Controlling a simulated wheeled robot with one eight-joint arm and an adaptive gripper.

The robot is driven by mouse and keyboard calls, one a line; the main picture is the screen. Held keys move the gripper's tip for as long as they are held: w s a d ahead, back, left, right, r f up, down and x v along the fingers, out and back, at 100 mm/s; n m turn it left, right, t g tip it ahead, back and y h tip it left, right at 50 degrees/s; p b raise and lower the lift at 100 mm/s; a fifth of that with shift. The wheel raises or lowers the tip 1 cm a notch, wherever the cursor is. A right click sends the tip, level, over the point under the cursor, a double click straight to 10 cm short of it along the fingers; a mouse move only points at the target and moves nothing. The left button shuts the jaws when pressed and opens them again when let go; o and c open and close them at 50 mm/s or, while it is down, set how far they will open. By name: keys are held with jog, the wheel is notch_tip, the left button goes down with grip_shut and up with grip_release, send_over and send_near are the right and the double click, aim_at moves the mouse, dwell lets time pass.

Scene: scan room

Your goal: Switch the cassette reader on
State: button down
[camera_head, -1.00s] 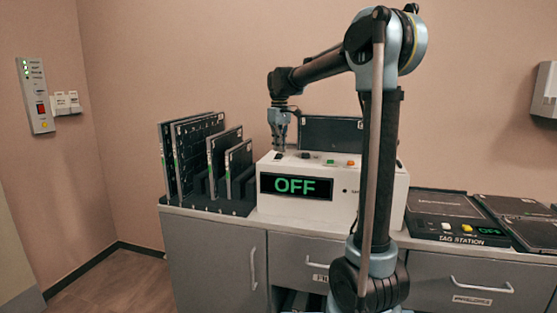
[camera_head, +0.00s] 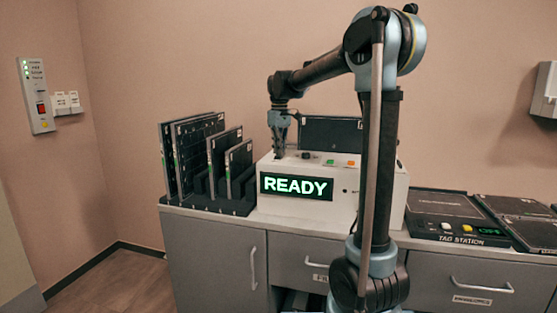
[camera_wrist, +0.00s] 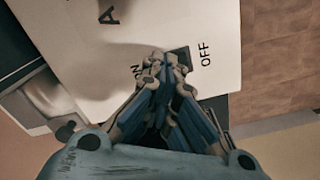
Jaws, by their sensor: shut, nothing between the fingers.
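The cassette reader (camera_head: 335,205) is a white box on the counter, and its front display (camera_head: 296,187) reads READY in pale green letters. My gripper (camera_head: 279,153) is shut and empty, pointing down at the left end of the reader's top. In the wrist view my gripper (camera_wrist: 165,68) has its fingertips at a dark rocker switch (camera_wrist: 184,56) between the labels ON and OFF. The fingers cover part of the switch and of the ON label. I cannot tell whether the tips still touch it.
A black rack (camera_head: 230,206) of upright cassettes stands left of the reader. Green and orange buttons (camera_head: 340,163) sit on its top, right of my gripper. A tag station (camera_head: 455,229) reading OFF lies to the right. A wall panel (camera_head: 36,95) hangs at far left.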

jog(key=shift+r, duration=3.45)
